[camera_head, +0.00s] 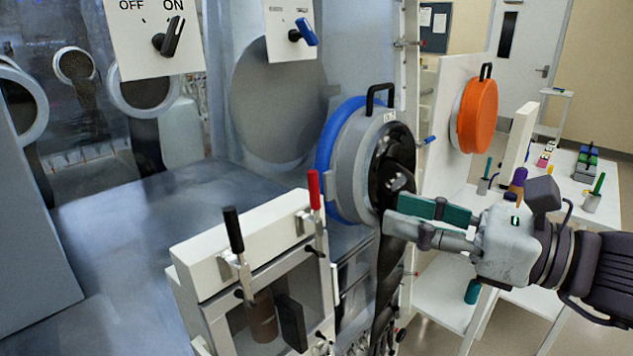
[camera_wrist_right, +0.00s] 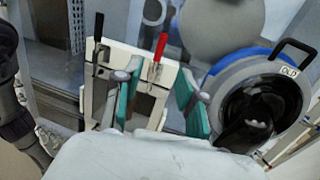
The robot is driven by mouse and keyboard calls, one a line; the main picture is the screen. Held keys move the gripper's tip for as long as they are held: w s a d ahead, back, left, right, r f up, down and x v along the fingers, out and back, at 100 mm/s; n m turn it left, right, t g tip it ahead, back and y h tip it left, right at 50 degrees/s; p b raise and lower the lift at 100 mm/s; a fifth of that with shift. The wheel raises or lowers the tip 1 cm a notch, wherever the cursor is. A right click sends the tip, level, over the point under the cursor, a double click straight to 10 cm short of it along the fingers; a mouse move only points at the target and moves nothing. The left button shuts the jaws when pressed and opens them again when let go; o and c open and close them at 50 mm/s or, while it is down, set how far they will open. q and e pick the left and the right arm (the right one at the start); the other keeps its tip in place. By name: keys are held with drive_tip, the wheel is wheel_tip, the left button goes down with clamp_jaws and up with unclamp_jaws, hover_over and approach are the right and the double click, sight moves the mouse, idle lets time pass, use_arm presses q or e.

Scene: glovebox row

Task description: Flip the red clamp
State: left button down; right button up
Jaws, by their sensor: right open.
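The red clamp (camera_head: 314,190) has an upright red handle on a metal base. It sits at the right end of the top front edge of a white box (camera_head: 190,259). In the right wrist view the red clamp (camera_wrist_right: 161,46) stands upright beyond the fingers. My right gripper (camera_head: 391,214) is open and empty, to the right of the red clamp and apart from it, in front of the round port. In its wrist view the two green-padded fingers (camera_wrist_right: 155,85) are spread wide.
A black-handled clamp (camera_head: 233,230) stands upright left of the red one. A round port with a blue rim (camera_head: 327,160) and dark centre is close behind my right fingers. An orange round door (camera_head: 480,113) and a white table with small items are further right.

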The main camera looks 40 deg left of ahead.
sight(314, 204)
drive_tip(key=a, duration=0.4)
drive_tip(key=s+a+p, duration=0.1)
drive_tip(key=a, duration=0.3)
drive_tip(key=a+p, duration=0.1)
drive_tip(key=a, duration=0.4)
drive_tip(key=shift+s+a, duration=0.1)
drive_tip(key=shift+s, duration=0.05)
clamp_jaws()
